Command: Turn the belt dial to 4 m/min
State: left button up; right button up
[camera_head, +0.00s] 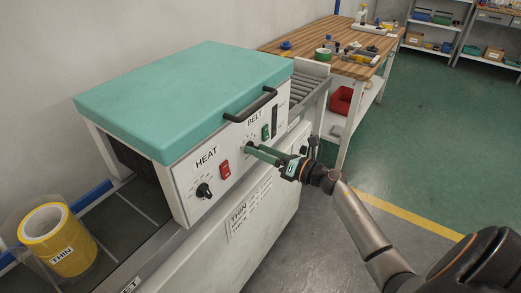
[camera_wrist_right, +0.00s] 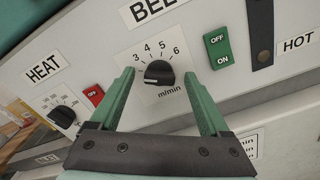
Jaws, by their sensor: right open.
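The belt dial (camera_wrist_right: 159,73) is a black knob on a white scale marked 3, 4, 5, 6 m/min, under the BELT label. I cannot read its setting for sure. My right gripper (camera_wrist_right: 159,78) is open, its green fingers to the left and right of the knob in the wrist view, with a gap on each side. In the head view the right gripper (camera_head: 252,152) reaches the front panel below the BELT label (camera_head: 254,117), and its fingers largely hide the dial. I cannot tell whether the fingertips reach past the knob's face. My left gripper is not in view.
The HEAT dial (camera_head: 203,190) and red OFF switch (camera_head: 224,170) are left of the belt dial. The green switch (camera_head: 266,132) is close on its right. A black handle (camera_head: 250,105) juts out above. A yellow THIN roll (camera_head: 57,240) stands at the left.

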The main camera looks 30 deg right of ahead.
jog(key=shift+w, duration=0.1)
jog(key=shift+c, duration=0.3)
grip_shut()
dwell(0.4)
